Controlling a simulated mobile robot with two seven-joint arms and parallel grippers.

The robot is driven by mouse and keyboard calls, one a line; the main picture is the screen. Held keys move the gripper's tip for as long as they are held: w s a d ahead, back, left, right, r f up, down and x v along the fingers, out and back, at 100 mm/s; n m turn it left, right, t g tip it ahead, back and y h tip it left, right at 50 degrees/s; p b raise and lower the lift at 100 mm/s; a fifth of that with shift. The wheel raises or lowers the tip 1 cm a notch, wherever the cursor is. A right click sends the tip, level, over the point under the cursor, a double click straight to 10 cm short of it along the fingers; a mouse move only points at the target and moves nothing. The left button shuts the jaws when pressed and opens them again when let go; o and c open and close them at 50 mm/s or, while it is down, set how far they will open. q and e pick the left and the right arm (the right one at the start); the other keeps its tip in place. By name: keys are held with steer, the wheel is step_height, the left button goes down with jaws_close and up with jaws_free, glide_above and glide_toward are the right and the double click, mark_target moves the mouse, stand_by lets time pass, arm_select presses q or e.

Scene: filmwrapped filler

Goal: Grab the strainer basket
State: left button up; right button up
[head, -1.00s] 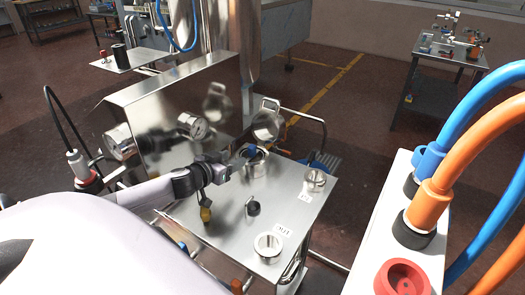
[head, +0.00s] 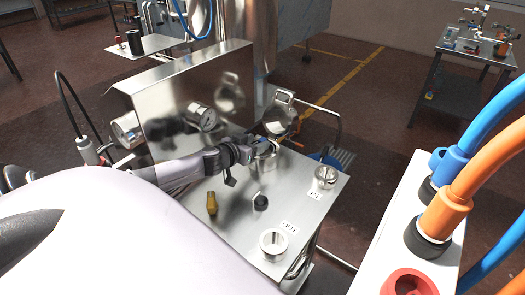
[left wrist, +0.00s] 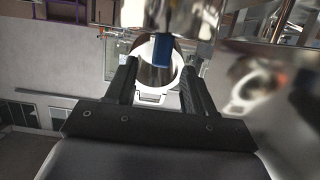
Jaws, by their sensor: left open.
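An open round housing (head: 267,149) with a raised shiny lid (head: 281,114) stands at the back of the steel bench top. A blue part (head: 258,139) shows at its mouth, perhaps the strainer basket's handle; the basket itself is hidden. My left gripper (head: 250,152) is at the housing's near left side. In the left wrist view its two fingers are apart, and the blue part (left wrist: 162,52) shows between and beyond their tips (left wrist: 158,68), in front of a bright metal ring. I cannot tell whether they touch. My right gripper is not in view.
Two open metal cups, one at the front (head: 273,243) and one at the right (head: 326,177), have white labels beside them. A yellow handle (head: 212,203) and a black knob (head: 261,202) stand on the bench top.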

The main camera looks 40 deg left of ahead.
arm_select(q)
steer(key=shift+x, duration=1.3)
jaws_close()
